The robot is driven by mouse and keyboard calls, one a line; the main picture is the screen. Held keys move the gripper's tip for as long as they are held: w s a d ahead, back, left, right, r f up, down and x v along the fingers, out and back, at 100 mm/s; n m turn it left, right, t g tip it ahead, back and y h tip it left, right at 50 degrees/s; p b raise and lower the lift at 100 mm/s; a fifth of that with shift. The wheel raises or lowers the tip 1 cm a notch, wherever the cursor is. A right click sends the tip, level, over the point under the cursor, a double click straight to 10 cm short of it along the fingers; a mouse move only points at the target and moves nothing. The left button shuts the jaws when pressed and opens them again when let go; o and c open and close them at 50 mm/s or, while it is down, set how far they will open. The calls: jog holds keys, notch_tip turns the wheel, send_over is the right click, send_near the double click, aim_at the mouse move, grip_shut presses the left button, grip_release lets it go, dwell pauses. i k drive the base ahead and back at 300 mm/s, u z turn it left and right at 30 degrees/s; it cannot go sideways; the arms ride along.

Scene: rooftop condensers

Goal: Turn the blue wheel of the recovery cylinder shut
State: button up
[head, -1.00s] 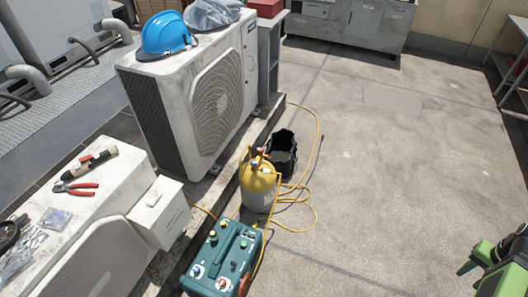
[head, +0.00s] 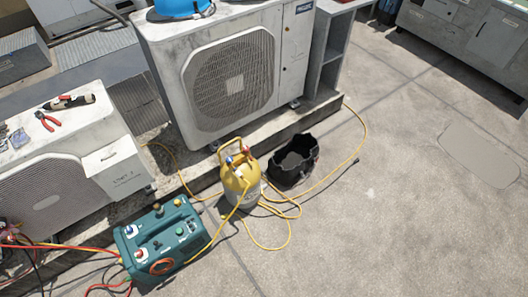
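The recovery cylinder (head: 240,183), yellow on top and grey-white below, stands upright on the concrete in front of the large condenser. Its blue wheel (head: 229,160) is a small spot at the top left, beside a red one, under the yellow handle collar. How far the wheel is turned cannot be told. A yellow hose runs from the cylinder's top. My gripper is not in view now.
A teal recovery machine (head: 160,242) with hoses sits left of the cylinder. A black open bag (head: 293,160) stands close behind it to the right. Yellow hose loops (head: 268,247) lie on the floor. The condenser (head: 232,82) stands behind. Concrete at right is clear.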

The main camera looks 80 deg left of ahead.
aim_at(229, 160)
jog(key=u, duration=0.1)
jog(key=i, duration=0.25)
jog(key=u, duration=4.85)
jog(key=i, duration=0.15)
jog(key=z, duration=1.05)
jog(key=k, duration=0.15)
jog(key=z, duration=0.6)
jog(key=i, duration=1)
jog(key=u, duration=0.05)
